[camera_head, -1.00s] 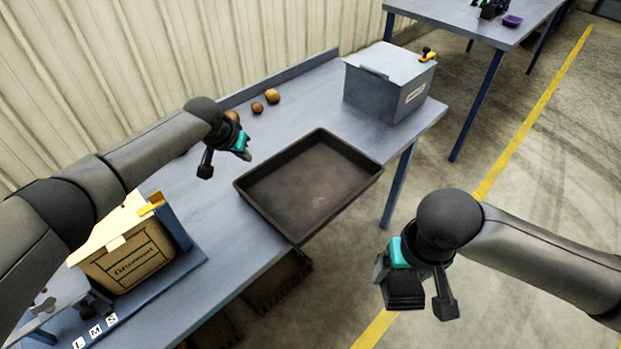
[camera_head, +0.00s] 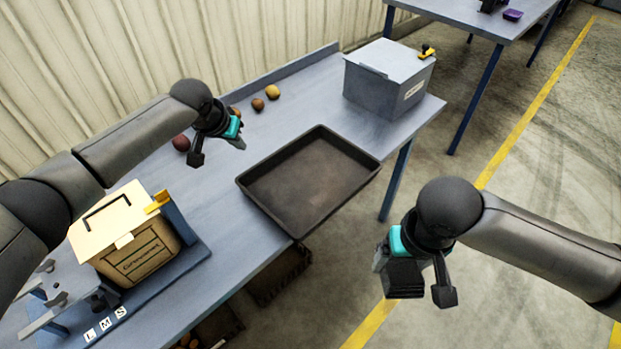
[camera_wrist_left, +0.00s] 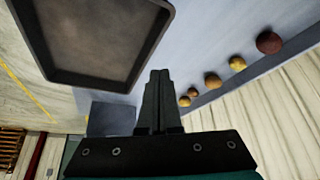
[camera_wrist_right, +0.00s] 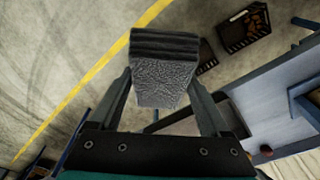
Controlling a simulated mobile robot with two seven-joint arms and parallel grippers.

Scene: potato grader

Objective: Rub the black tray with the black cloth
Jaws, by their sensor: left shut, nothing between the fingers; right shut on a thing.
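The black tray (camera_head: 312,217) lies on the grey-blue table, its inside brownish and empty. It also shows at the upper left of the left wrist view (camera_wrist_left: 112,80). My right gripper (camera_head: 424,290) is off the table's front side, to the right of the tray and apart from it. It is shut on the black cloth (camera_head: 404,279), a folded dark block that also fills the middle of the right wrist view (camera_wrist_right: 166,85). My left gripper (camera_head: 216,160) is left of the tray, above the table, shut and empty; its fingertips meet in the left wrist view (camera_wrist_left: 158,80).
A grey lidded bin (camera_head: 385,95) stands behind the tray on the table. A cardboard box (camera_head: 135,255) stands at the front left. Several potatoes (camera_head: 272,91) lie along the wall side. Crates (camera_head: 280,275) sit below the table. Bare table (camera_head: 215,225) lies between box and tray.

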